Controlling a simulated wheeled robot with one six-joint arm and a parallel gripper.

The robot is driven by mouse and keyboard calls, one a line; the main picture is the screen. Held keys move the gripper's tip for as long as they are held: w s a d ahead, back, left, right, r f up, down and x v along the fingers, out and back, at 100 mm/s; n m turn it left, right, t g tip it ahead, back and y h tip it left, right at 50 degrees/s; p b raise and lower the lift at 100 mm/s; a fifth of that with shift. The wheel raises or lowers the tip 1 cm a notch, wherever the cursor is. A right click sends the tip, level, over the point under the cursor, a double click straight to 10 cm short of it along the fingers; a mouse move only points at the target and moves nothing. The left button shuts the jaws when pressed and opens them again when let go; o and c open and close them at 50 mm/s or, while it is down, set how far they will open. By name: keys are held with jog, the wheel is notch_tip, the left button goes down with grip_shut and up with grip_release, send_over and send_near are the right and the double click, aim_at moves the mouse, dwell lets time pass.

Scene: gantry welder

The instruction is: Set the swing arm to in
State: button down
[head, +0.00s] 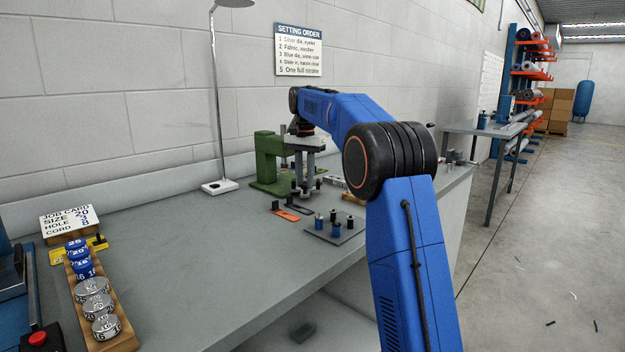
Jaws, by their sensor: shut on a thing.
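The green press (268,165) stands on the workbench, left of and partly behind my gripper. My gripper (303,184) points down in front of the press, with its grey fingers around a small dark upright part near the press base. It is shut on that part, which looks like a knob of the swing arm. The swing arm itself is too small and too covered by my gripper to make out, so whether it stands in or out cannot be told.
An orange flat piece (286,215) and a grey plate (335,229) with several small dies lie in front of the press. A lamp post (218,110) rises behind. A wooden rack (124,341) with several dies and a job card (70,219) are at left.

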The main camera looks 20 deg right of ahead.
jog(key=shift+w+a, duration=0.15)
jog(key=shift+a, duration=0.15)
jog(key=c, duration=1.5)
grip_release()
jog(key=shift+c, duration=0.2)
jog(key=shift+r, duration=0.1)
notch_tip(320, 180, up, 12)
